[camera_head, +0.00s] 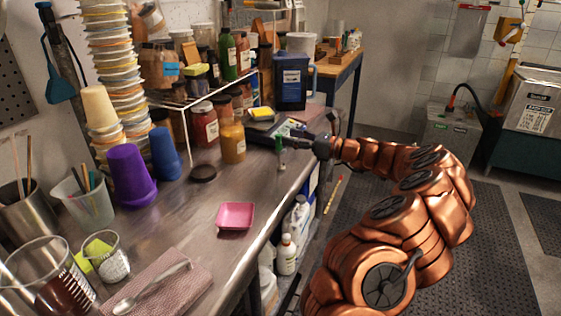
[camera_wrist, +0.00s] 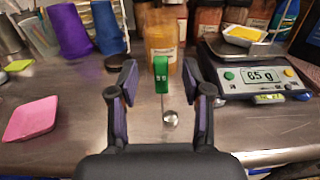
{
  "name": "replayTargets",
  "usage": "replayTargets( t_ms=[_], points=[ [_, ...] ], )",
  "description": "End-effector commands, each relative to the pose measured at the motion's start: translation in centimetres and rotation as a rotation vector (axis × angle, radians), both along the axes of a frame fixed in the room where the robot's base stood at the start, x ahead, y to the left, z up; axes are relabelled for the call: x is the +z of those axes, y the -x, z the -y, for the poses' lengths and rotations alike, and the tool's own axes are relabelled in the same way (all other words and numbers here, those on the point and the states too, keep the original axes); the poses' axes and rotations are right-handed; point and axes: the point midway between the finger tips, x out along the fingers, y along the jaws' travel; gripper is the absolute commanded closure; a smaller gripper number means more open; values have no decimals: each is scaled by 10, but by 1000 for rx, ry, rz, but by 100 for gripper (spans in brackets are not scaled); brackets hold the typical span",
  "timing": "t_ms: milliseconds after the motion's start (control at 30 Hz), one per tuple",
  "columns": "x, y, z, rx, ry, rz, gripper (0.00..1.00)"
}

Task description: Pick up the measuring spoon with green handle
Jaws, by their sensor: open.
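The measuring spoon has a green handle (camera_wrist: 161,72), a thin metal stem and a small round metal bowl (camera_wrist: 170,118). In the wrist view its handle points away from me and its bowl is nearer. My gripper (camera_wrist: 160,82) is open, with one dark finger on each side of the spoon and visible gaps to both. The fingers do not appear to touch it. In the head view my gripper (camera_head: 292,141) is over the bench's right edge, beside the green handle (camera_head: 281,146). I cannot tell the exact height gap.
A yellow-orange jar (camera_wrist: 160,40) is behind the spoon. A pink dish (camera_wrist: 30,118) lies left. Purple cups (camera_head: 130,175) and a blue cup (camera_head: 165,153) stand farther left.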

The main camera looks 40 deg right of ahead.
Motion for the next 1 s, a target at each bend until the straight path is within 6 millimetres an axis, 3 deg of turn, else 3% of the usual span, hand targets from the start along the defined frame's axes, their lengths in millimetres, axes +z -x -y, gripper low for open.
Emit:
replayTargets(
  t_ms=[400,667,1000],
  points=[
    [-6,-42,-21,-1,1,-2,51],
    [-6,-44,-23,-1,1,0,52],
    [-6,-44,-23,-1,1,0,88]
  ],
)
